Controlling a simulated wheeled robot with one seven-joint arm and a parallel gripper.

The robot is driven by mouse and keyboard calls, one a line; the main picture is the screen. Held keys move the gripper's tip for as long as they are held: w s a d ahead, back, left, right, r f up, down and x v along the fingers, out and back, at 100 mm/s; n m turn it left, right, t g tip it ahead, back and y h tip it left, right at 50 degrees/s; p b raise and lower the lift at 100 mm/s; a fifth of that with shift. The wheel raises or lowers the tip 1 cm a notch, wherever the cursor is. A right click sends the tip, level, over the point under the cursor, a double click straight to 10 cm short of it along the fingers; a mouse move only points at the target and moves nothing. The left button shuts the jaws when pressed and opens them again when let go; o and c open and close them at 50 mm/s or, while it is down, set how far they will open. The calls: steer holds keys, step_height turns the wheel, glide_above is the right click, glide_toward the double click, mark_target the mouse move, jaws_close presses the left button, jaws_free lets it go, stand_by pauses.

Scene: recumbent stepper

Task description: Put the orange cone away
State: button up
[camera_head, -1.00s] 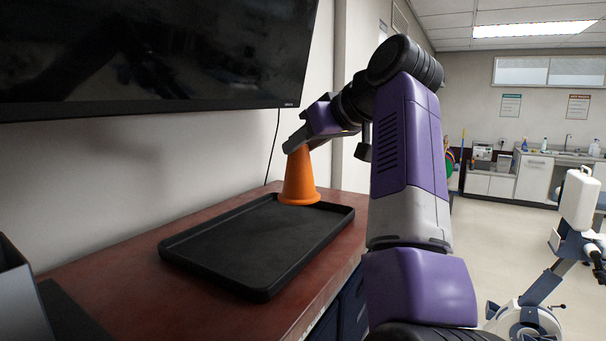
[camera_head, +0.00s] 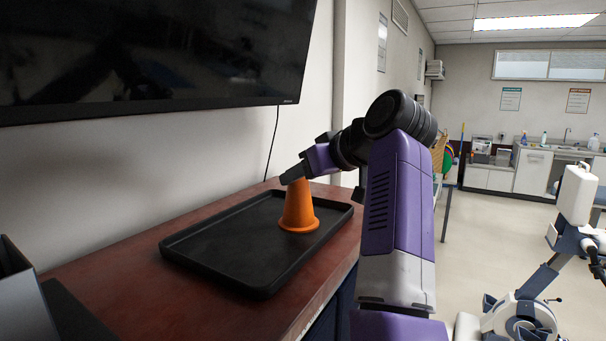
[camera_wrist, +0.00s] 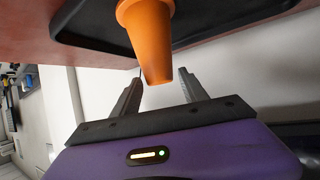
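The orange cone (camera_head: 298,208) stands upright on the black tray (camera_head: 205,272), towards the tray's right side. My gripper (camera_head: 291,176) is at the cone's narrow top. In the wrist view the cone (camera_wrist: 150,38) points between my two fingers, with a gap showing on each side, so the fingers are open around its tip and do not appear to touch it. The tray's edge (camera_wrist: 222,28) also shows there. In the head view my fingers partly hide the cone's top.
The tray lies on a reddish-brown cabinet top (camera_head: 140,300). A wall screen (camera_head: 150,60) hangs above it. A grey box-like thing (camera_head: 18,295) stands at the near left. An exercise machine (camera_head: 560,265) is on the floor at the right. The rest of the tray is empty.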

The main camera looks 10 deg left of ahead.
steer(key=shift+o, duration=0.2)
steer(key=b+v, duration=0.4)
steer(key=v, duration=0.8)
steer(key=shift+b, duration=0.4)
steer(key=shift+r, duration=0.15)
